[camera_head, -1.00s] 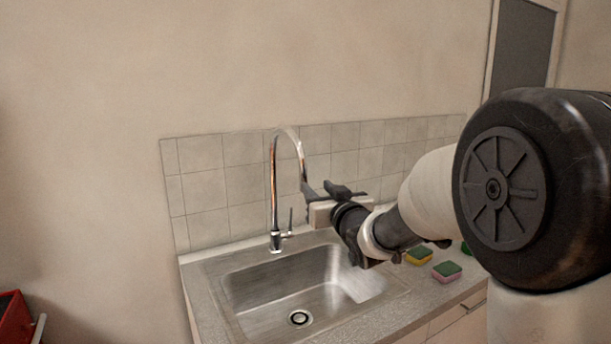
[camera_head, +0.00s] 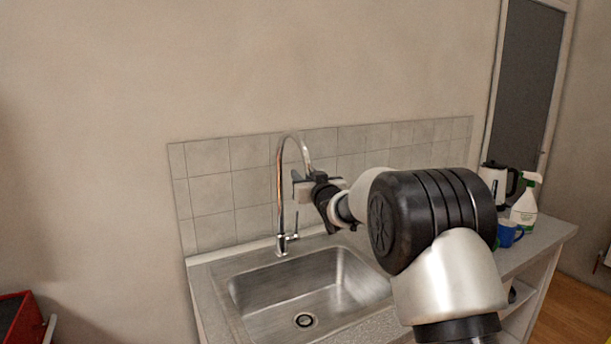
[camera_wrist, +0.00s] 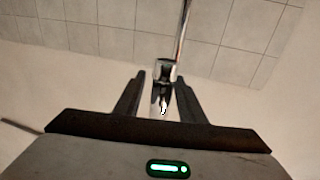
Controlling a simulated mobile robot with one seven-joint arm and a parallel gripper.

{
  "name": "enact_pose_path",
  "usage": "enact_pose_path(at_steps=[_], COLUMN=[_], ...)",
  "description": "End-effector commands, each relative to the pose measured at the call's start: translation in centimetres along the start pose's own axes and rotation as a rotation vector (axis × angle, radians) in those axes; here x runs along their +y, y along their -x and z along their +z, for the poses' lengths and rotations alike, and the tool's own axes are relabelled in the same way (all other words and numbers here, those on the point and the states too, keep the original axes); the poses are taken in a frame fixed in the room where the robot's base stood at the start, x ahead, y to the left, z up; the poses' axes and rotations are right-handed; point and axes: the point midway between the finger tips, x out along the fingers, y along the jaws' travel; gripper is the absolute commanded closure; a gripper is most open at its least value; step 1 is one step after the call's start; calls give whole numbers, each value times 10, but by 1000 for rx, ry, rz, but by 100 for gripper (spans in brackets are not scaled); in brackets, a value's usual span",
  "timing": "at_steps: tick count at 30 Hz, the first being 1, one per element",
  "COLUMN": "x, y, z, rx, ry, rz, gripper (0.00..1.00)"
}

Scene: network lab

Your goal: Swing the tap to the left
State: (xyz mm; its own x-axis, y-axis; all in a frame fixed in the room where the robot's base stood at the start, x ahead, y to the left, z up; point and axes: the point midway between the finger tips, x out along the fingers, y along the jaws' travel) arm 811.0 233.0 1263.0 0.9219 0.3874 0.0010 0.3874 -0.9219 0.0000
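The chrome tap (camera_head: 280,200) stands at the back of the sink, its tall spout arching to the right. A small lever is at its base (camera_head: 292,238). My gripper (camera_head: 299,186) is at the downturned end of the spout, right of the upright. In the wrist view, my gripper's two fingers (camera_wrist: 160,78) are apart, with part of the tap (camera_wrist: 164,70) between them. Gaps show beside it, so the fingers do not look closed on it. My gripper partly hides the spout's end in the head view.
The steel sink (camera_head: 250,295) is set in a grey worktop (camera_head: 207,290) before a tiled wall. A kettle (camera_head: 494,180), spray bottle (camera_head: 525,208) and blue mug (camera_head: 507,234) stand at the right. A red container (camera_head: 18,318) is at lower left. Space left of the tap is clear.

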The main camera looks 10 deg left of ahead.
Motion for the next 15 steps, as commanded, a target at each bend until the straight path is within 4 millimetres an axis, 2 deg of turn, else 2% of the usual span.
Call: enact_pose_path(at_steps=[6,13,15], x=[0,0,0], y=[0,0,0], z=[1,0,0], rx=[-1,-1,-1], ry=[0,0,0], rz=[0,0,0], gripper=[64,100,100])
